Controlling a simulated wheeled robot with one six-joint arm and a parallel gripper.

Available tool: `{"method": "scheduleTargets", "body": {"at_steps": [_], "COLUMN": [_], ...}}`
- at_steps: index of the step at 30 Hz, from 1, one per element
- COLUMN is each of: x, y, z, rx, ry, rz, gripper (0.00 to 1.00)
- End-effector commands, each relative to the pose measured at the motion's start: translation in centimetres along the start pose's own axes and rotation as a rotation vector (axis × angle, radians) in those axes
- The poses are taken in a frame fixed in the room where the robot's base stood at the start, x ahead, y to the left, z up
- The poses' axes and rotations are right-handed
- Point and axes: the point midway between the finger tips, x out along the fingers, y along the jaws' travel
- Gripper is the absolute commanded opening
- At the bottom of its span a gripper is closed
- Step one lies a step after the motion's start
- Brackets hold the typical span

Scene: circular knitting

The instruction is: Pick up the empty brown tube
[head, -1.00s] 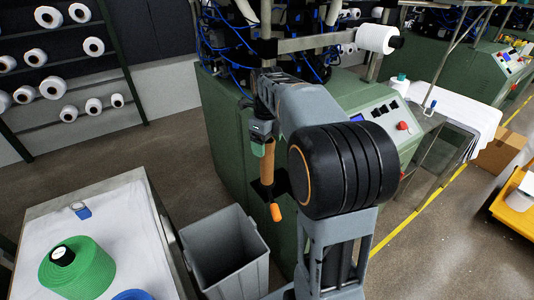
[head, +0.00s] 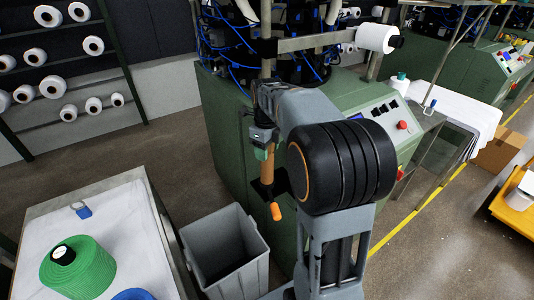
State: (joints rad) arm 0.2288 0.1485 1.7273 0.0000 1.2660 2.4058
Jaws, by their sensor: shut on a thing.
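The brown tube (head: 267,172) stands nearly upright at the left side of the green knitting machine, with no yarn on it. My gripper (head: 264,153) comes down from above and is shut on the tube's upper end. The tube's lower end meets a black bracket (head: 281,184), and an orange tip (head: 276,212) shows below it. I cannot tell whether the tube still rests on the bracket.
A grey open bin (head: 225,250) stands below and left of the tube. The white-topped table (head: 120,215) at the left holds a green yarn cone (head: 85,272). The green machine (head: 228,125) stands close behind my gripper. White yarn rolls fill the back-left rack.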

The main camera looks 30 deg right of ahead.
Motion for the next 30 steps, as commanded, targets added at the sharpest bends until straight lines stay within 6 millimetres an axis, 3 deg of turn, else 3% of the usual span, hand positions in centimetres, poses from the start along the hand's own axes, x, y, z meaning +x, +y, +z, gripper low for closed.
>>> {"method": "scheduleTargets", "body": {"at_steps": [14,20,30], "x": [-0.8,-3.3,-9.6], "y": [-0.1,-0.1,0.0], "z": [0.0,0.0,0.0], "rx": [0.000,0.000,0.000], "ry": [-0.002,-0.004,-0.003], "rz": [-0.002,-0.003,-0.003], "gripper": [0.27,0.27,0.27]}}
